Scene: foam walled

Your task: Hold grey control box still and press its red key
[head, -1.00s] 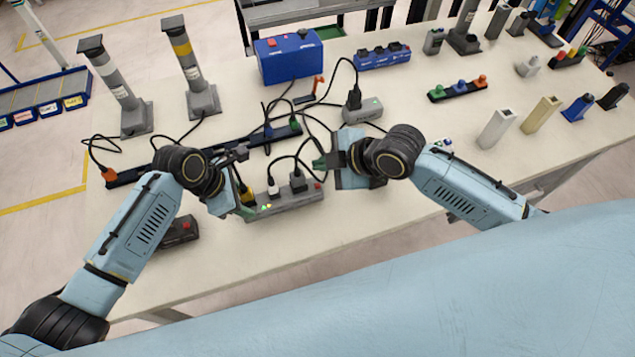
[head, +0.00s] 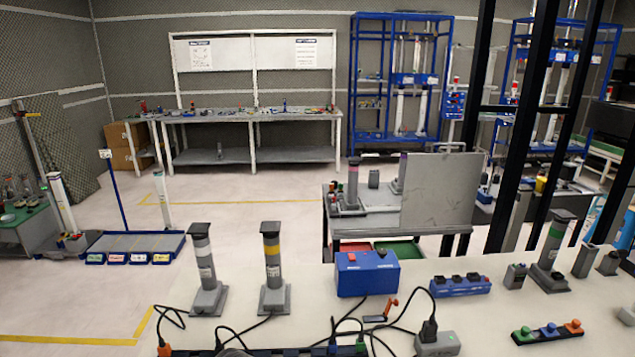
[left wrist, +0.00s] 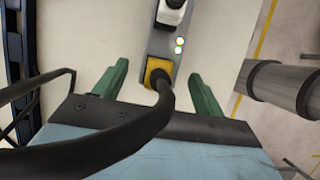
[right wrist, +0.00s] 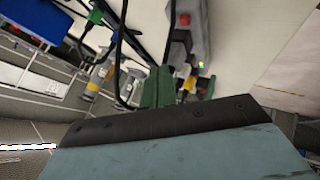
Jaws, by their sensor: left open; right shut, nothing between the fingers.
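The grey control box (left wrist: 160,44) shows in the left wrist view as a long narrow housing with a yellow plug (left wrist: 158,72) at its near end and small lit lamps beside a pale plug. My left gripper (left wrist: 158,70) is open, with one green finger on each side of that end; contact cannot be told. In the right wrist view the box (right wrist: 200,38) carries the red key (right wrist: 185,19) near its far end. My right gripper (right wrist: 157,86) is shut and empty, apart from the red key. The head view shows neither gripper, and the box is out of its frame.
Black cables run near my right gripper and across the table. In the head view a blue box (head: 367,274), a blue socket block (head: 460,286), two grey posts and another grey box (head: 437,344) with a plug stand on the table (head: 510,305).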

